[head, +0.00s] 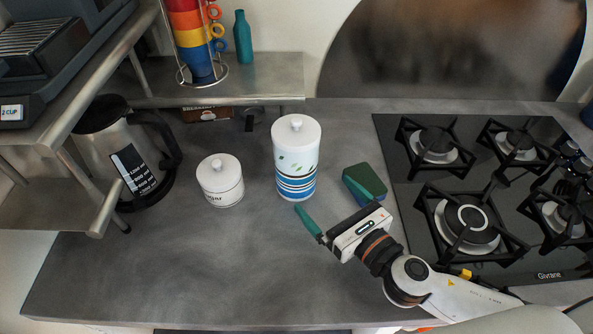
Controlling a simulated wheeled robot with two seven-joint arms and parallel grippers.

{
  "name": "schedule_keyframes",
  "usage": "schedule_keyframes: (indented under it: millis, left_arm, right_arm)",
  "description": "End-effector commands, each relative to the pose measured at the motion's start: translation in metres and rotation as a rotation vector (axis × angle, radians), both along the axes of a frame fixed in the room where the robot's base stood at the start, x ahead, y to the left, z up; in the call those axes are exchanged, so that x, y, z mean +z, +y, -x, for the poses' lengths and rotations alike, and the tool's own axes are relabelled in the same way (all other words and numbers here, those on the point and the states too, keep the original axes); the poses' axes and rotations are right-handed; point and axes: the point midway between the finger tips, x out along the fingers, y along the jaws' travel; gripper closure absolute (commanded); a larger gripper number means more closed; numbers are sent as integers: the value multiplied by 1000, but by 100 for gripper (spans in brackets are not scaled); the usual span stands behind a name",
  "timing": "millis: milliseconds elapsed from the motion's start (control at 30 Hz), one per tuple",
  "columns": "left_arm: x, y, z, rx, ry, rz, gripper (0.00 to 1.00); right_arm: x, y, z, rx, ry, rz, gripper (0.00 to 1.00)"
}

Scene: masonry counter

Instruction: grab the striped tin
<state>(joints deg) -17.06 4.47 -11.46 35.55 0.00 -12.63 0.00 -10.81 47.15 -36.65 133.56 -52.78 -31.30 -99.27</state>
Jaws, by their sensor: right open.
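The striped tin (296,160) is a tall white canister with a knobbed lid, small green leaf marks and blue, black and white bands low down. It stands upright on the grey counter, in the middle of the head view. My right gripper (322,195) comes in from the lower right and is open, with nothing between its fingers. One teal finger shows just below and in front of the tin's base; the other side lies by a green block and is hard to make out. I cannot tell whether anything touches the tin. My left gripper is not in view.
A short white lidded sugar pot (220,181) stands left of the tin, and a glass-and-steel jug (125,160) further left. The dark green block (364,184) lies right of the tin, near the gas hob (470,215). The front left counter (170,275) is clear.

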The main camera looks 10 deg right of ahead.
Motion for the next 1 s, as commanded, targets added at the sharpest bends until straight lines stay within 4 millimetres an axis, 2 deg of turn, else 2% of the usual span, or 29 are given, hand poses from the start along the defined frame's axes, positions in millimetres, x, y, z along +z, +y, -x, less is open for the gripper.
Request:
schedule_keyframes:
  millis: [100, 300, 533, 800, 1000]
  left_arm:
    - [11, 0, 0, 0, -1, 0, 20]
    - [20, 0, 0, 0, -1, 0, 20]
    - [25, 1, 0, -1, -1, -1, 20]
    - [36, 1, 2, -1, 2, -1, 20]
    - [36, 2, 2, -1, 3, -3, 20]
  right_arm:
    - [6, 8, -19, -1, -4, -3, 0]
    - [3, 20, -49, -1, -4, -1, 0]
    - [2, 26, -66, 0, -2, -2, 0]
    - [1, 39, -102, 1, -1, -2, 0]
    - [-1, 42, -107, 2, -1, -1, 0]
